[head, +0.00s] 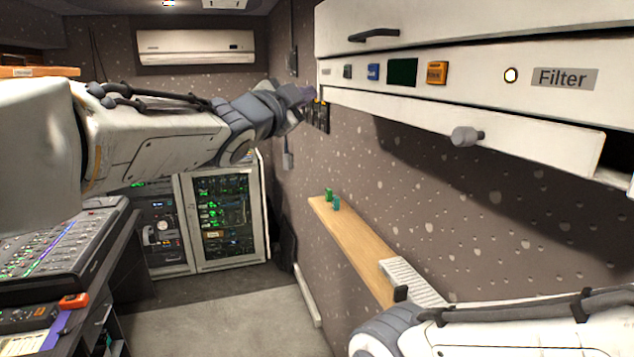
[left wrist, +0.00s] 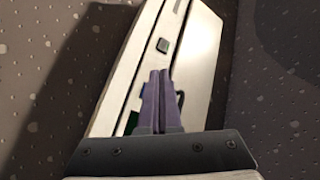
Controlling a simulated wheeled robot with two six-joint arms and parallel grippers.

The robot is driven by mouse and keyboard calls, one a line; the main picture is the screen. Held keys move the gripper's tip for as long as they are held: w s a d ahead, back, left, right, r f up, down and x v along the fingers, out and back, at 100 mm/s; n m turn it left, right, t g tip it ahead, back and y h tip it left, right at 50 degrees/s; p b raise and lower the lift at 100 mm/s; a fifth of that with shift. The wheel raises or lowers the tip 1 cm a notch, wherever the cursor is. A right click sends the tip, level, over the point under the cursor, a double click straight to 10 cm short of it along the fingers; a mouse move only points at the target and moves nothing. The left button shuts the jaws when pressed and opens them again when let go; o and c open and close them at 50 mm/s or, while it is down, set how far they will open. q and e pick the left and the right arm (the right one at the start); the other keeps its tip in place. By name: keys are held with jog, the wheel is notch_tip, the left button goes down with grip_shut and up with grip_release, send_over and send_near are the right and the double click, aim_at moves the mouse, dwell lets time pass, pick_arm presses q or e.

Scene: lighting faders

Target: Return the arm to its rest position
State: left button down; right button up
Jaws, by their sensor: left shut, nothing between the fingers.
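My left arm reaches in from the left across the upper middle of the head view. Its gripper (head: 307,95) is at the far left end of the white wall cabinet (head: 520,120). In the left wrist view the purple fingers (left wrist: 160,100) are together with nothing between them. The white cabinet (left wrist: 205,60) lies behind them in that view; I cannot tell if they touch it. My right arm shows at the lower right of the head view, but its gripper is out of view.
A mixing desk (head: 60,250) stands at the left. A wooden shelf (head: 350,245) with small green items runs along the right wall. Equipment racks (head: 255,225) stand at the back. The grey floor (head: 230,320) in the middle is clear.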

pick_arm(q)
jog(key=s+d+f+n+g+y+b, duration=0.1)
jog(key=s+f+n+g+y, duration=0.3)
jog(key=f, duration=0.6)
jog(key=s+f+g+h+b, duration=0.1)
jog(key=s+f+g+b, duration=0.1)
jog(key=s+f, duration=0.65)
jog(key=s+d+f+n+g+y+b, duration=0.1)
jog(key=s+f+n+g+y, duration=0.15)
jog(key=f, duration=1.05)
jog(key=s+a+f+g, duration=0.1)
jog(key=s+f+g, duration=0.2)
jog(key=s+f, duration=0.2)
jog(key=s+a+f+n+g+y+b, duration=0.1)
jog(key=s+f, duration=0.4)
jog(key=s, duration=0.5)
jog(key=s+a+f+g+b, duration=0.1)
jog(key=s+a+f+g, duration=0.1)
jog(key=s+f+g, duration=0.3)
jog(key=s, duration=0.3)
jog(key=shift+a+n+y, duration=0.25)
jog(key=shift+n+y, duration=0.1)
pick_arm(e)
notch_tip(320, 180, down, 6)
jog(key=shift+s+f, duration=0.15)
jog(key=shift+f, duration=0.1)
jog(key=shift+d, duration=0.1)
jog(key=shift+c, duration=0.4)
pick_arm(q)
jog(key=shift+a, duration=0.1)
